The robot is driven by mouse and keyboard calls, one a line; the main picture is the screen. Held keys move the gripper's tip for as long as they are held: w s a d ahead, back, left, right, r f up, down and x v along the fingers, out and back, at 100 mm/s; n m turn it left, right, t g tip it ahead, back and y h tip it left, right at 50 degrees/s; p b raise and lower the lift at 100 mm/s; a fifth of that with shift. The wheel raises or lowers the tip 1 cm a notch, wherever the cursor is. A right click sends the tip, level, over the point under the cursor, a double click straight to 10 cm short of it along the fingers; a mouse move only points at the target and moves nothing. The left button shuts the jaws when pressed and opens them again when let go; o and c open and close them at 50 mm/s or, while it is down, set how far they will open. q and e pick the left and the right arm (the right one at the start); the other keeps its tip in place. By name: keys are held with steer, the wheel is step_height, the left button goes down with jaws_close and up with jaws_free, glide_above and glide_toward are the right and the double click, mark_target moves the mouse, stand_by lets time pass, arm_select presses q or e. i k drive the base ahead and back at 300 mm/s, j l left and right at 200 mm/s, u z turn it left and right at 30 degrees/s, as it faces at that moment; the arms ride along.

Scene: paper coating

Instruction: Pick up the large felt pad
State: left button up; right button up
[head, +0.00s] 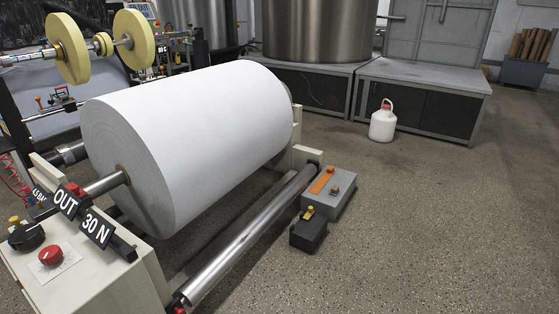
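I cannot make out a large felt pad in the head view. A large white paper roll (190,135) lies on a horizontal shaft in a machine stand and fills the left and middle. A grey box (333,199) with an orange strip (322,180) on top sits on the floor at the roll's right end. Neither of my grippers shows.
A steel roller (245,240) runs in front of the roll. A small black box (308,234) is beside the grey one. A white jug (383,122) stands before grey cabinets (425,95). The right floor is clear.

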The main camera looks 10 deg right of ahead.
mark_target(334, 191)
steer(key=i+l+u, duration=0.3)
steer(key=l+u, duration=0.3)
steer(key=i+l+u, duration=0.15)
steer(key=l+u, duration=0.15)
steer(key=l, duration=0.2)
